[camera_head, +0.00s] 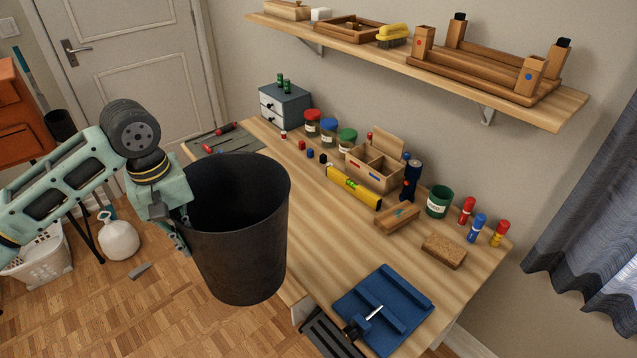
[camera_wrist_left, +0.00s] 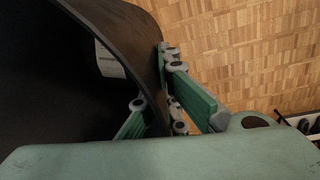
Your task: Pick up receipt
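A small pale paper with faint print, possibly the receipt (camera_wrist_left: 109,61), shows inside a black bin (camera_wrist_left: 135,38) in the left wrist view. I cannot tell whether it lies loose or sticks to the wall. The bin (camera_head: 240,240) hangs upright in front of the desk in the head view, and its inside bottom is hidden. My left gripper (camera_head: 177,228) is at the bin's left rim. In the left wrist view its fingers (camera_wrist_left: 155,82) sit on both sides of the bin wall, shut on it. My right gripper is not in view.
A shelf (camera_head: 440,75) hangs above. A white jug (camera_head: 118,238) and a basket (camera_head: 42,258) stand on the floor at left.

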